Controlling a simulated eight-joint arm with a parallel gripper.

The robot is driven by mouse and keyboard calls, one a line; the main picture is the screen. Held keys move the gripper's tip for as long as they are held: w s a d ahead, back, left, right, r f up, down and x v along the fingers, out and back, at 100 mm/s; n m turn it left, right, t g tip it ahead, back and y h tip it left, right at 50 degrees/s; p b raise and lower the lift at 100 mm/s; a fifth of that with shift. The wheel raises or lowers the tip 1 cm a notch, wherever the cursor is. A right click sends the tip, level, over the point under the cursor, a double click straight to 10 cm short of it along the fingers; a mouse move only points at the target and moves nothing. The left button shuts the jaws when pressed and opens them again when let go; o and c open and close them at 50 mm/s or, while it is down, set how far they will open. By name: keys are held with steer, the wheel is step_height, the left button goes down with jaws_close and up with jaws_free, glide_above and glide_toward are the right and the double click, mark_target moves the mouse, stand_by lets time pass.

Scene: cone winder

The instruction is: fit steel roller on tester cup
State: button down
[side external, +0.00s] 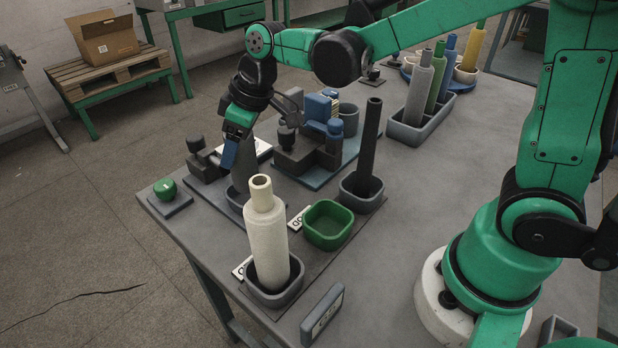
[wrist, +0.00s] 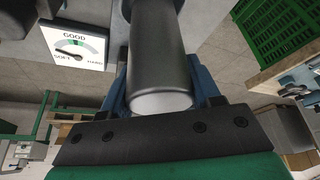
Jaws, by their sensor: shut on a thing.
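My gripper (side external: 238,150) points down at the left part of the table and is shut on the steel roller (side external: 243,176), a plain grey cylinder. In the wrist view the roller (wrist: 158,50) lies between the blue fingers of my gripper (wrist: 160,92), its pale end face towards the camera. In the side view the roller is upright, its lower end over or inside a low grey cup (side external: 233,198); I cannot tell whether it is seated. The tester's dial (wrist: 75,45), marked GOOD, SOFT and HARD, shows at upper left in the wrist view. My fingers partly hide the roller.
A cream roller (side external: 268,245) stands in a grey cup in front. A dark roller (side external: 369,140) stands in another cup, right of the grey cup. An empty green bin (side external: 328,224) lies between them. A dark machine (side external: 305,150) is behind; a green knob (side external: 165,188) is left.

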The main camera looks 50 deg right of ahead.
mark_target(239, 164)
steer(key=shift+f, duration=0.35)
stand_by(0.7)
steer(key=shift+f, duration=0.6)
steer(key=shift+f, duration=0.3)
stand_by(0.3)
steer(key=shift+f, duration=0.35)
steer(key=shift+f, duration=0.4)
stand_by(0.4)
jaws_free()
stand_by(0.5)
